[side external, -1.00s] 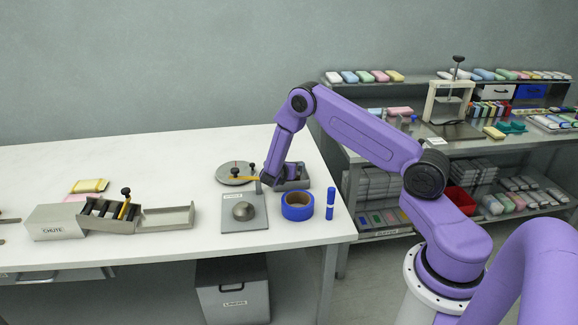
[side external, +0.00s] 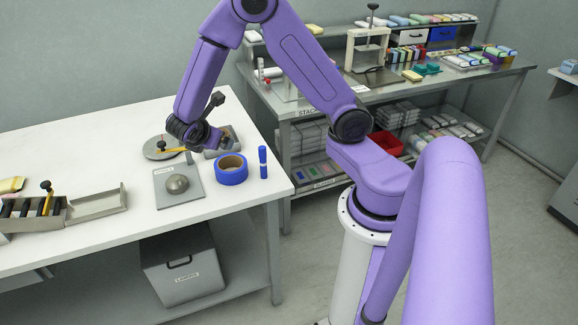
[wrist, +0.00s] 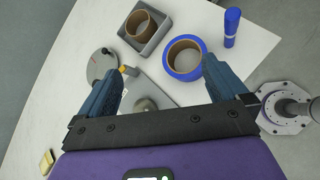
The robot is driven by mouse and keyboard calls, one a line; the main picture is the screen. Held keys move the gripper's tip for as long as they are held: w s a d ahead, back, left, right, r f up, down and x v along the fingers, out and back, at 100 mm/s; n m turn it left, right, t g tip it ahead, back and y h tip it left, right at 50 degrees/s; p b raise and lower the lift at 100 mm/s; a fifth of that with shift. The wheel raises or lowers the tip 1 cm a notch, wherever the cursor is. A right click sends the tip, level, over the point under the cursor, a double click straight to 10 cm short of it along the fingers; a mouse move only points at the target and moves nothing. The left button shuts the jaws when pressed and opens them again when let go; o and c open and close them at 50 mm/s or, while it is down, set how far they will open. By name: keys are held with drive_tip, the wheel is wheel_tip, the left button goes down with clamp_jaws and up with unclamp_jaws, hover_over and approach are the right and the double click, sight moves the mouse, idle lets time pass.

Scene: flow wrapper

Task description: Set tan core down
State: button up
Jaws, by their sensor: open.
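The tan core (wrist: 141,24) is a short open tube inside a grey square tray (wrist: 137,42) at the top of the wrist view. My gripper (wrist: 160,64) is open, with its two blue fingers apart and nothing between them. The core lies beyond the fingertips, apart from them. In the side external view my gripper's dark wrist is just left of the grey tray (side external: 232,146), partly covering it, and the fingers are hard to make out.
A blue tape roll (side external: 231,169) and an upright blue marker (side external: 263,162) stand beside the tray. A grey plate with a round knob (side external: 177,184), a round disc (side external: 160,148) and an open compartment box (side external: 97,204) lie to the left. The front table middle is clear.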

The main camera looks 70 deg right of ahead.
drive_tip(key=s+a+r+m+g+y, duration=0.1)
drive_tip(key=s+a+r+y, duration=0.1)
drive_tip(key=s, duration=0.7)
drive_tip(key=s+a+r+m+g+y, duration=0.1)
drive_tip(key=s+a+y, duration=0.3)
drive_tip(key=s, duration=0.5)
drive_tip(key=s+a+r+m+g+y, duration=0.1)
drive_tip(key=s+a+r+m+y, duration=0.1)
drive_tip(key=s+a, duration=0.4)
drive_tip(key=s+r+y, duration=0.1)
drive_tip(key=s+y, duration=0.1)
drive_tip(key=s, duration=0.1)
drive_tip(key=shift+s+r+m, duration=0.35)
drive_tip(key=shift+m, duration=0.05)
